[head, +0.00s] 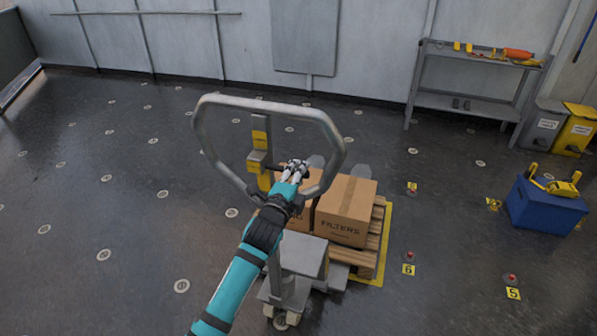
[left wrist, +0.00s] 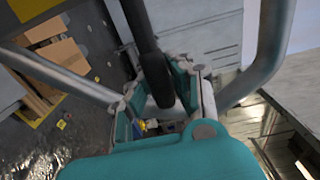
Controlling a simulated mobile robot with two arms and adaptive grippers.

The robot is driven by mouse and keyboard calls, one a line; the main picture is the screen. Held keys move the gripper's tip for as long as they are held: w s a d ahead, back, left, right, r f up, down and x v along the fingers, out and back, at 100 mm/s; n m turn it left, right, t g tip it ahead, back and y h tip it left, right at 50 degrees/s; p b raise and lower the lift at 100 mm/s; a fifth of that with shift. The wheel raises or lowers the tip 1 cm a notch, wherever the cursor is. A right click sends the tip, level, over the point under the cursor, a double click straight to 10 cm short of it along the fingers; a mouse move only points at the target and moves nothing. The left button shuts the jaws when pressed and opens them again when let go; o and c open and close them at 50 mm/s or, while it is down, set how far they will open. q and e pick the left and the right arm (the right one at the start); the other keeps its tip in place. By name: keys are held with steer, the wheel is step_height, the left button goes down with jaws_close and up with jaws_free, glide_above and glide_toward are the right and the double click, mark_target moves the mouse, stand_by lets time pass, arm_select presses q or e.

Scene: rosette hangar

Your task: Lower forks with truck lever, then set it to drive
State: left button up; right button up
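The pallet truck (head: 301,255) stands in the middle of the head view, with its grey handle loop (head: 334,135) raised toward me. Inside the loop is a yellow and grey lever housing (head: 260,150), with a dark lever (head: 275,167) reaching to the right. My left gripper (head: 294,171) is inside the loop at the lever's end. In the left wrist view, the dark lever (left wrist: 145,32) passes between both fingers, which appear closed on it. The wooden pallet (head: 371,255) carries cardboard boxes (head: 345,210). The forks are mostly hidden by it. My right gripper is out of view.
The pallet stands inside a yellow floor outline (head: 383,262). A blue case (head: 545,208), numbered yellow markers (head: 408,269) and red-topped studs are on the right. A metal shelf (head: 465,103) and bins (head: 575,130) stand along the back wall. The left floor is clear.

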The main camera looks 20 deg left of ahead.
arm_select(q)
steer(key=o, duration=0.4)
steer(key=shift+o, duration=0.2)
steer(key=s, duration=1.2)
steer(key=shift+a, duration=0.35)
step_height(320, 180, down, 23)
steer(key=s+n+g, duration=0.3)
steer(key=n+g, duration=0.1)
steer(key=g, duration=0.1)
steer(key=s+a+f+n+g, duration=0.1)
steer(key=s+f+n+g, duration=0.1)
steer(key=s+f, duration=0.45)
steer(key=s+f+n+g, duration=0.2)
steer(key=s+f, duration=0.1)
steer(key=f, duration=0.7)
steer(key=s+a+f+n+g, duration=0.1)
steer(key=s+f+n+g, duration=0.1)
steer(key=s+f, duration=0.5)
steer(key=s+a+f+n+g, duration=0.1)
steer(key=s+f+n+g, duration=0.2)
steer(key=s, duration=1.3)
steer(key=s+a+f+n+g+y, duration=0.1)
steer(key=s+f+n+g, duration=0.2)
steer(key=s+f, duration=0.7)
steer(key=shift+s+a+f, duration=0.2)
steer(key=shift+s+f, duration=0.1)
steer(key=shift+s, duration=0.9)
